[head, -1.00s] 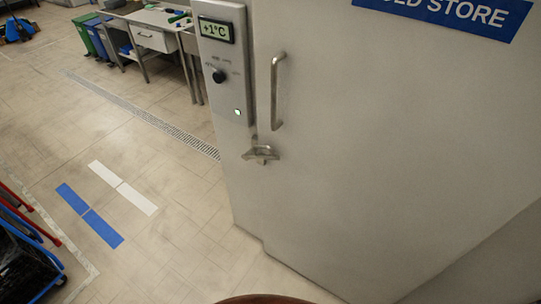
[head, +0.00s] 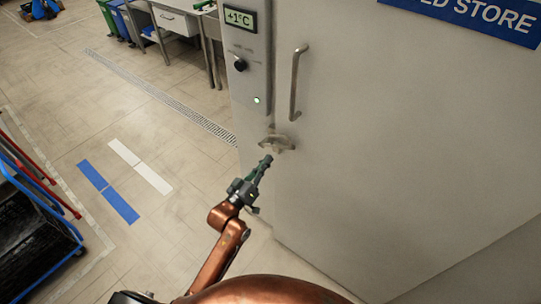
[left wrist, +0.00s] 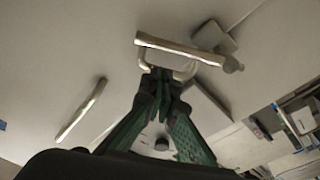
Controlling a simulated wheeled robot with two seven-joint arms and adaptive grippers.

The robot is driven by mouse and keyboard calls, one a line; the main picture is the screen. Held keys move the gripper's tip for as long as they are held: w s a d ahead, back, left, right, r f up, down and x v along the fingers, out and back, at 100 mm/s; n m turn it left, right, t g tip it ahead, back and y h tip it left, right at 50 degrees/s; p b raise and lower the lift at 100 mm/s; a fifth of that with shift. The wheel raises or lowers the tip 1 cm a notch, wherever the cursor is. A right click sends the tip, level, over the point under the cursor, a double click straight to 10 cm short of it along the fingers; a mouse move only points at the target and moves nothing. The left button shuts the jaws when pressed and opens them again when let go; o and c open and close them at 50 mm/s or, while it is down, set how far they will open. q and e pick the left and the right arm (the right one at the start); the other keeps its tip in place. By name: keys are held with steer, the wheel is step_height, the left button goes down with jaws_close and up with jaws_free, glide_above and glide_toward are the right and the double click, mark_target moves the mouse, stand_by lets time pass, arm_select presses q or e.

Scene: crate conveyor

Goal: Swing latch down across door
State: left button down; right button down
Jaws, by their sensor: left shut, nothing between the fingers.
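The pale metal latch (head: 277,142) sits at the left edge of the large grey cold store door (head: 400,130), below the door handle (head: 295,85). In the left wrist view the latch (left wrist: 180,48) shows as a bar with a bent loop beside it. My left gripper (head: 266,160), with green fingers, is shut and empty just below the latch. In the left wrist view its fingertips (left wrist: 164,78) are at the loop; I cannot tell whether they touch it. The long handle (left wrist: 82,110) is at the left there. My right gripper is in neither view.
A control panel (head: 246,60) with a +1°C display is left of the door. A blue-framed cart (head: 40,250) stands at the lower left. A bench (head: 175,20) and bins are at the back. The floor between is clear.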

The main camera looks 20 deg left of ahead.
mark_target(279, 146)
arm_select(q)
steer(key=x, duration=0.8)
steer(key=shift+w+p, duration=0.1)
steer(key=shift+p, duration=0.2)
steer(key=shift+w+d, duration=0.1)
steer(key=shift+w, duration=0.2)
steer(key=shift+f, duration=0.15)
step_height(279, 146, down, 6)
steer(key=d+m+h+b, duration=0.1)
steer(key=d+m+b, duration=0.1)
steer(key=m, duration=0.5)
steer(key=shift+s+d, duration=0.2)
steer(key=shift+s, duration=0.25)
